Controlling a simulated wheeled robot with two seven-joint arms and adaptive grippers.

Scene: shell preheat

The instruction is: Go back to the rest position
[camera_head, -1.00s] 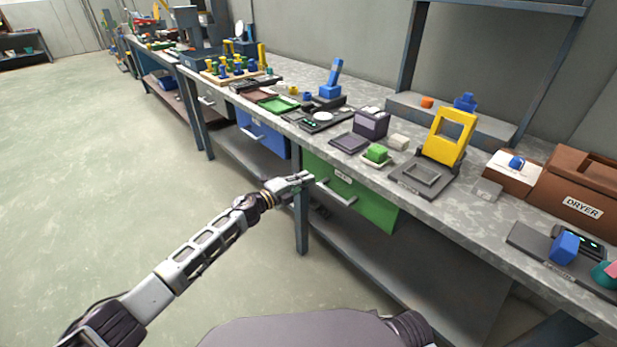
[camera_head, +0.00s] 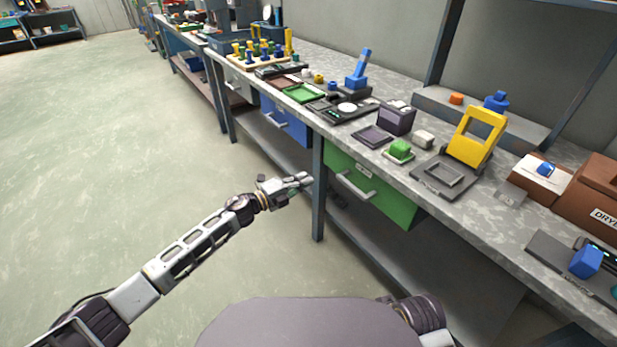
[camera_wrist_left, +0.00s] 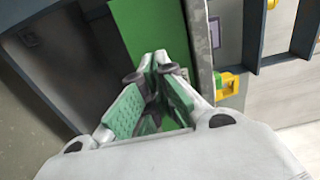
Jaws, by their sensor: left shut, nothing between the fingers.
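My left arm comes in from the lower left in the head view. Its gripper (camera_head: 303,181) is in front of the workbench, below the top and left of the green drawer (camera_head: 370,188). The left wrist view shows the same gripper (camera_wrist_left: 155,72) with its fingertips together and nothing between them. The green drawer front (camera_wrist_left: 150,28) lies beyond the fingers there. I cannot make out my right gripper in any view.
The workbench (camera_head: 470,218) runs diagonally at the right. It carries a yellow-framed press (camera_head: 477,138), a green block (camera_head: 400,147), a blue-handled device (camera_head: 359,70) and a brown dryer (camera_head: 590,195). A blue drawer (camera_head: 285,122) is further along. The floor (camera_head: 130,150) at the left is clear.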

